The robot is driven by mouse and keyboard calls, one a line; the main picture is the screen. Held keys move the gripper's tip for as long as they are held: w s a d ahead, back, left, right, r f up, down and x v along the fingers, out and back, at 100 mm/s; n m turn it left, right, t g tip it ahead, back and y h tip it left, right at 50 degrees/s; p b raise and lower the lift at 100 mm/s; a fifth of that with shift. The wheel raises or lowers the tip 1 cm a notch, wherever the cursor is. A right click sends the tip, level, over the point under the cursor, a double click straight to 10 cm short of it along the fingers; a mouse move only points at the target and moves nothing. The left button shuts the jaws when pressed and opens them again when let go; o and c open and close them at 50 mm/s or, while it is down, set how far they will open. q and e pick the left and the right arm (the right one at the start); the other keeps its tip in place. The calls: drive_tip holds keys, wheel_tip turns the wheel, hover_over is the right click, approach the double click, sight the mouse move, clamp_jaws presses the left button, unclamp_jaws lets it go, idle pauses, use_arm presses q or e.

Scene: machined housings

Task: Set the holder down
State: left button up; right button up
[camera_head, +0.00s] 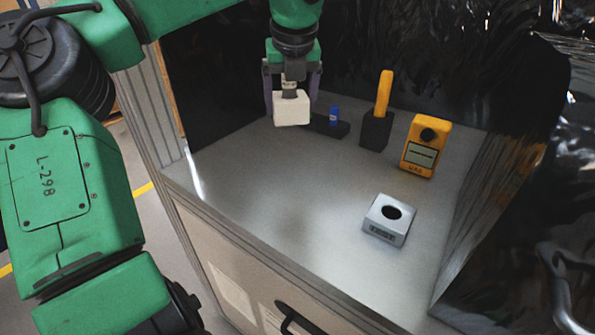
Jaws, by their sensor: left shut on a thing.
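My left gripper (291,92) reaches down from the top of the head view. It is shut on a white block-like holder (291,109), with one finger on each side. A small greyish part shows on top of the holder, between the fingers. The holder looks roughly upright and over the back left of the grey worktop (260,185); I cannot tell for sure whether its underside touches the surface. My right gripper is not in view.
Right of the holder are a dark flat base (322,129) with a blue cylinder (334,115), a black block (376,131) with a yellow handle (384,92), and a yellow meter (426,146). A silver housing with a round hole (389,226) sits front right. The worktop's left and middle are clear.

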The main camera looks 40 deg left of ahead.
use_arm(q)
drive_tip(key=p, duration=0.2)
approach(290, 179)
drive_tip(key=x, duration=0.5)
drive_tip(key=shift+a+f, duration=0.1)
drive_tip(key=shift+a, duration=0.05)
drive_tip(key=shift+w+a+f, duration=0.1)
drive_tip(key=shift+w+f, duration=0.1)
drive_tip(key=shift+f, duration=0.2)
drive_tip(key=o, duration=1.2)
drive_tip(key=shift+r, duration=0.25)
drive_tip(key=shift+s+r, duration=0.1)
drive_tip(key=shift+r, duration=0.2)
drive_tip(key=b+v, duration=0.2)
drive_tip(key=v, duration=0.9)
drive_tip(key=shift+s+r, duration=0.1)
drive_tip(key=shift+r, duration=0.05)
